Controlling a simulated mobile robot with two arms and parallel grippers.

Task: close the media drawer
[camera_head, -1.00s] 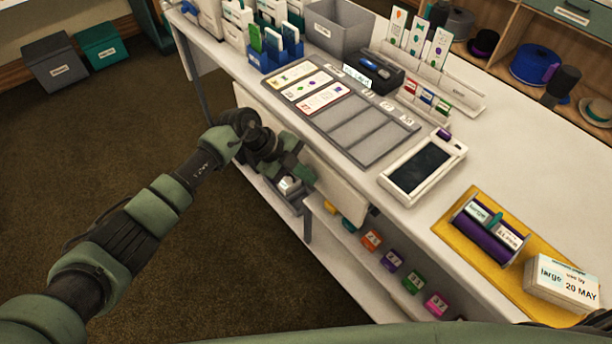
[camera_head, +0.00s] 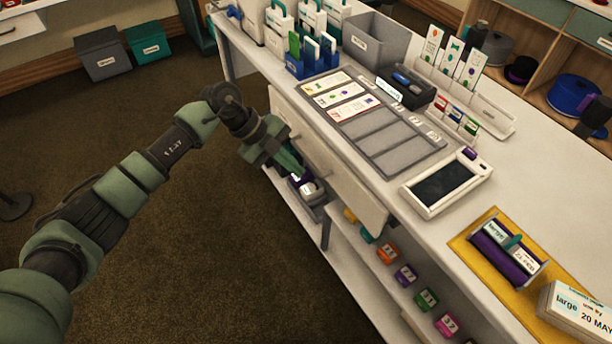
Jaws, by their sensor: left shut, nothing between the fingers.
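The media drawer, by its place under the worktop, seems to be the one with the long pale front (camera_head: 345,188) along the near side of the white counter. Its front lies close below the counter edge; I cannot tell how far it stands out, and its inside is hidden. My left gripper (camera_head: 291,160) points down and right just in front of this drawer front, covering part of it. It is shut and empty; contact with the front cannot be made out. My right gripper is out of view.
The counter holds a grey card tray (camera_head: 385,135), a white tablet (camera_head: 447,184) and a yellow mat (camera_head: 466,245). Below the drawer, a grey bin (camera_head: 312,208) and a shelf with several coloured, numbered items (camera_head: 406,275) show. The carpet (camera_head: 200,255) left of the counter is clear.

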